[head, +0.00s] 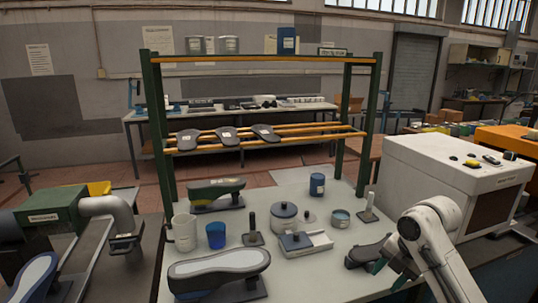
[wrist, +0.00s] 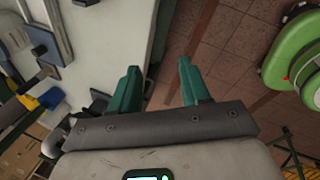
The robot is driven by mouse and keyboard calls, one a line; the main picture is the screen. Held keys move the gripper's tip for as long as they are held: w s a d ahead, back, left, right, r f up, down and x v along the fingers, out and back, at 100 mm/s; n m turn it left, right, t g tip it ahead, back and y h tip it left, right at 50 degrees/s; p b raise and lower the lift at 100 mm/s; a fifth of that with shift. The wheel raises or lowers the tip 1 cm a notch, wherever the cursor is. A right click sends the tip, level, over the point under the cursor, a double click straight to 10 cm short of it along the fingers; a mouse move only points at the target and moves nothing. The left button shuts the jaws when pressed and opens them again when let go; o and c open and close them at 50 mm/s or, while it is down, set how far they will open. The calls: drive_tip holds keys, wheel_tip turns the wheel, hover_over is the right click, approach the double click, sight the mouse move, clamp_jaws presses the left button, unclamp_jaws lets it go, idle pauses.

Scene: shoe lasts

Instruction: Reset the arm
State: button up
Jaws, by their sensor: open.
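My pale arm reaches in from the right of the head view, at the right front part of the white workbench (head: 320,275). My gripper (wrist: 159,66) shows in the wrist view with its two teal fingers spread and nothing between them. It points down past the bench edge, over the brown tiled floor. In the head view my gripper (head: 378,266) is partly hidden, with a bit of teal showing beside a dark shape at the bench's right edge.
A sole form (head: 218,268) lies at the front of the bench. A rack (head: 155,125) rises behind. A white machine (head: 440,180) stands right.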

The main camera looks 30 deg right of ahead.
drive_tip(key=w+a+f+m+t+y, duration=0.1)
drive_tip(key=w+a+f+m, duration=0.1)
drive_tip(key=a, duration=0.5)
drive_tip(key=w+a+f+m+y, duration=0.1)
drive_tip(key=w+a+f+m, duration=0.15)
drive_tip(key=a, duration=0.45)
drive_tip(key=s+a+f+m, duration=0.4)
drive_tip(key=a+f+m, duration=0.15)
drive_tip(key=a, duration=0.45)
drive_tip(key=s+a+f+m+g, duration=0.2)
drive_tip(key=s+a+f+m, duration=0.3)
drive_tip(key=s, duration=0.4)
drive_tip(key=s+d+f+m+h, duration=0.1)
drive_tip(key=s+m, duration=0.1)
drive_tip(key=s, duration=0.3)
drive_tip(key=s+d+f+m+g+h, duration=0.1)
drive_tip(key=s+m+h, duration=0.1)
drive_tip(key=s, duration=0.3)
drive_tip(key=shift+s+d+m, duration=0.25)
drive_tip(key=shift+d+m, duration=0.15)
drive_tip(key=shift+m, duration=0.1)
